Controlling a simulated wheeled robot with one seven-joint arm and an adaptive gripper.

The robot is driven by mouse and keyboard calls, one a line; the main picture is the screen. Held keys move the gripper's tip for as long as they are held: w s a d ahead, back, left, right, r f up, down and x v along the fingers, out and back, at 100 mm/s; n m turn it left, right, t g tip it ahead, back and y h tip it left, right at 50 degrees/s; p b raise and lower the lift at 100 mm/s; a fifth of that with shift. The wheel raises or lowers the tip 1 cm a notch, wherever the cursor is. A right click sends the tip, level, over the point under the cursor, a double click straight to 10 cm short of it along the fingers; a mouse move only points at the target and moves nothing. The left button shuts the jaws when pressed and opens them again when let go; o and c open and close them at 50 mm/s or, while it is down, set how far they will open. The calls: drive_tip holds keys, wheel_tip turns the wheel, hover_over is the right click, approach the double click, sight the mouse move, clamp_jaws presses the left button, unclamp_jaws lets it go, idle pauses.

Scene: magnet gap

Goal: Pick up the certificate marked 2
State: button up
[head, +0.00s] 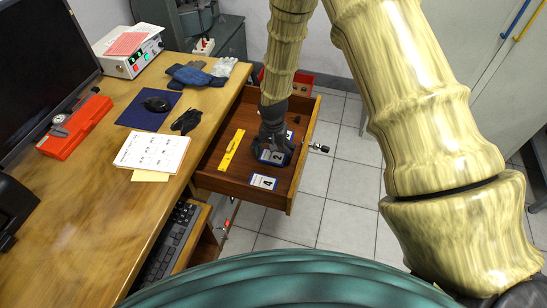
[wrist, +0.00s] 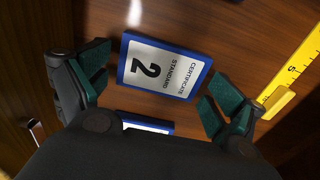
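The certificate marked 2 (wrist: 163,70) is a white card with a blue border, lying flat on the wooden drawer bottom. In the head view the certificate (head: 275,157) is partly hidden by my gripper (head: 274,143), which is down inside the open drawer above it. In the wrist view my gripper (wrist: 152,93) is open, with one green-padded finger to each side of the certificate. Nothing is held between the fingers. Whether a finger touches the card is hard to tell.
The open drawer (head: 241,187) also holds a yellow ruler (head: 232,150) on the left and a certificate marked 4 (head: 263,182) near the front. Another blue-edged card (wrist: 147,125) shows partly in the wrist view. The desk (head: 95,200) is left of the drawer; tiled floor is to the right.

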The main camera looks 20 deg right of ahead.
drive_tip(key=c, duration=0.5)
drive_tip(key=shift+r, duration=0.15)
drive_tip(key=shift+c, duration=0.2)
